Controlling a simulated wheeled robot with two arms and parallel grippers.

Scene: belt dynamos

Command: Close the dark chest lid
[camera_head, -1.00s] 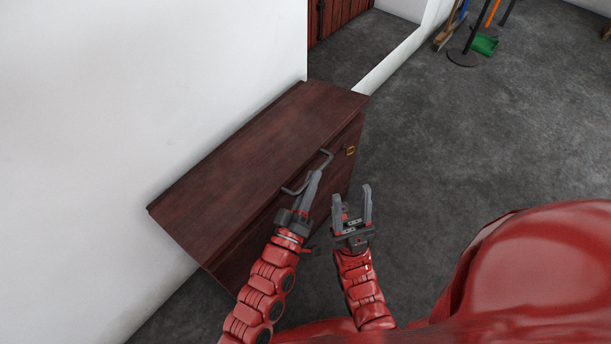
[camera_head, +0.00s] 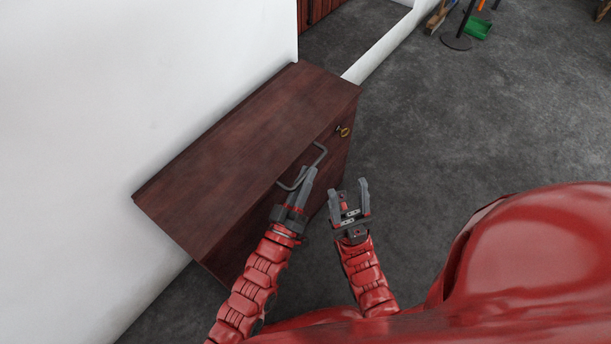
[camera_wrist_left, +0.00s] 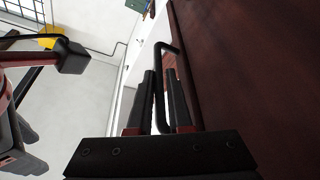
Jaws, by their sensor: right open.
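The dark red-brown wooden chest (camera_head: 235,145) stands against the white wall, with its flat top lying level; I cannot tell whether any gap remains under the lid. A grey bar handle (camera_head: 320,150) stands out from its front near the top edge. My left gripper (camera_head: 305,180) is at this handle, its fingers close together around the bar. The left wrist view shows the handle (camera_wrist_left: 160,75) between the two fingers of my left gripper (camera_wrist_left: 160,85), beside the dark wood. My right gripper (camera_head: 348,192) is open and empty, in front of the chest and apart from it.
A small brass-coloured fitting (camera_head: 343,131) is on the chest's front near the right end. The grey floor (camera_head: 450,125) to the right is clear. A green dustpan (camera_head: 477,27) and other cleaning tools stand at the back right.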

